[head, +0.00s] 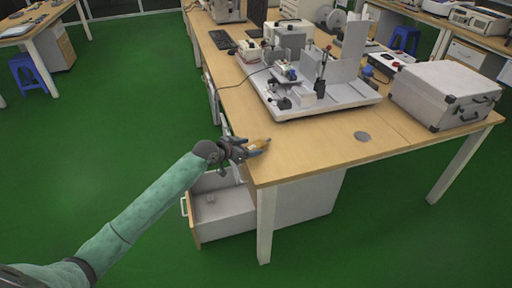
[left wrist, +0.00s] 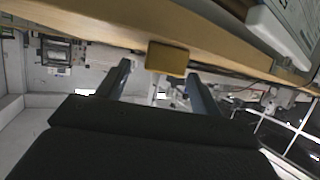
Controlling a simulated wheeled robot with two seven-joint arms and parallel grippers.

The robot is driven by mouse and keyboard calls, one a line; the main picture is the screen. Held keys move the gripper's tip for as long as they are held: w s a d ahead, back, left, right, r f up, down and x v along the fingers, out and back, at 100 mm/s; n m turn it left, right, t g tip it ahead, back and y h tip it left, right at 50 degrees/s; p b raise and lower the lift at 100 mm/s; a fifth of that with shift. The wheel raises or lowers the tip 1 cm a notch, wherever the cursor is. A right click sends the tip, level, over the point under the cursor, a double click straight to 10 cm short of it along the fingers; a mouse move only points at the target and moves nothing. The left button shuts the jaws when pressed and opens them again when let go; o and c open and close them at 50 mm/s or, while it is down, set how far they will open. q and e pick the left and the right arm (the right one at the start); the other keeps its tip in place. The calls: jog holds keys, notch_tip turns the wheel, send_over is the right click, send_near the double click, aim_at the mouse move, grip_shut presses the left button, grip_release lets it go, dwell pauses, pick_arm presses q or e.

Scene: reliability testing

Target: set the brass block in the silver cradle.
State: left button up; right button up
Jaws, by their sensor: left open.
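The brass block (head: 262,143) lies at the left edge of the wooden table in the head view. In the left wrist view the brass block (left wrist: 167,58) shows just beyond and between the fingertips. My left gripper (head: 254,150) is open at the table edge, with its fingers pointing at the block. Its two spread fingers also show in the left wrist view (left wrist: 158,72), with no visible contact on the block. A grey metal test fixture (head: 322,101) stands farther back on the table; I cannot tell which part of it is the silver cradle. My right gripper is not in view.
A silver case (head: 445,93) stands at the right. An open drawer (head: 217,211) sits below the table edge, under my left gripper.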

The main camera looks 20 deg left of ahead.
aim_at(255, 145)
pick_arm(q)
jog(key=shift+x, duration=1.55)
jog(key=shift+a, duration=0.1)
jog(key=c, duration=1.2)
jog(key=shift+w, duration=0.1)
grip_shut()
jog(key=shift+r, duration=0.1)
